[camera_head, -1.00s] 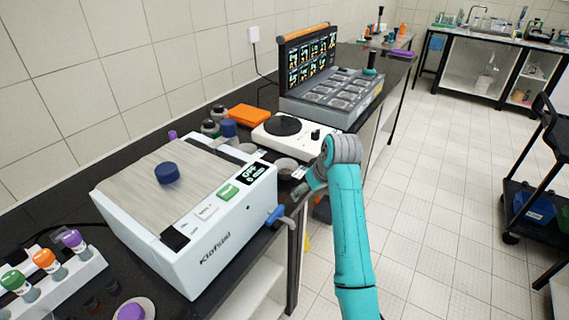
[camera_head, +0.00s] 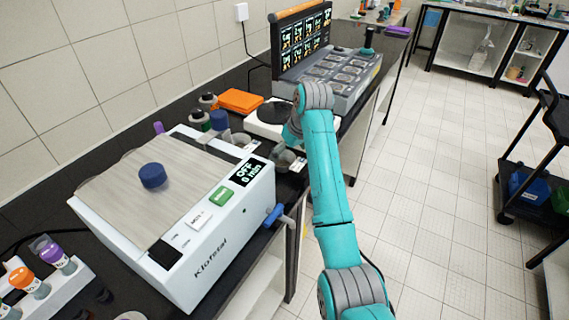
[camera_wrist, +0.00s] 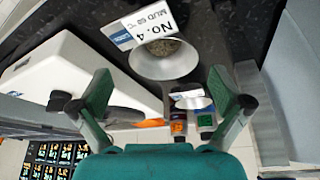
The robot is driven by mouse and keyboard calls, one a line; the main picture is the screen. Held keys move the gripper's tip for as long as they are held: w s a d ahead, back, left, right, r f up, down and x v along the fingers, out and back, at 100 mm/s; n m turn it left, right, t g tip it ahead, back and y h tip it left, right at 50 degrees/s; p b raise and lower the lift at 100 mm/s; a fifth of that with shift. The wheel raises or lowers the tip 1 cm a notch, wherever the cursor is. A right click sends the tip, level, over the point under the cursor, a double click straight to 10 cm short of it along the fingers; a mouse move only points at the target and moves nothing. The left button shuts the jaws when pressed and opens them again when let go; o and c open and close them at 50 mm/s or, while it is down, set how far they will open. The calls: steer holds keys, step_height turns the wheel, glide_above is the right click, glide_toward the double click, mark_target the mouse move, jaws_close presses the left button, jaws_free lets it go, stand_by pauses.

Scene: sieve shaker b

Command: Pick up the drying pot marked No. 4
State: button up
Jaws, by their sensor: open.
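The drying pot marked No. 4 (camera_wrist: 165,62) is a pale round bowl with grey, grainy contents. It stands beside a white card (camera_wrist: 140,24) reading "No. 4" and "MUD" on the black bench. In the wrist view it lies just beyond and between the two green fingers of my gripper (camera_wrist: 160,88), which is spread open and empty. The fingers do not appear to touch the pot. In the head view my gripper (camera_head: 285,161) is low over the bench front edge, beside the white shaker box, and the arm hides much of that spot.
A second pot with a card (camera_wrist: 191,101) sits near the right finger. The white hotplate (camera_head: 262,114) is close behind the gripper. Capped bottles (camera_head: 219,121) and an orange box (camera_head: 240,100) are behind.

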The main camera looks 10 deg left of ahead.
mark_target(284, 159)
steer(key=shift+x, duration=2.25)
steer(key=shift+s+a, duration=0.15)
steer(key=c, duration=1.1)
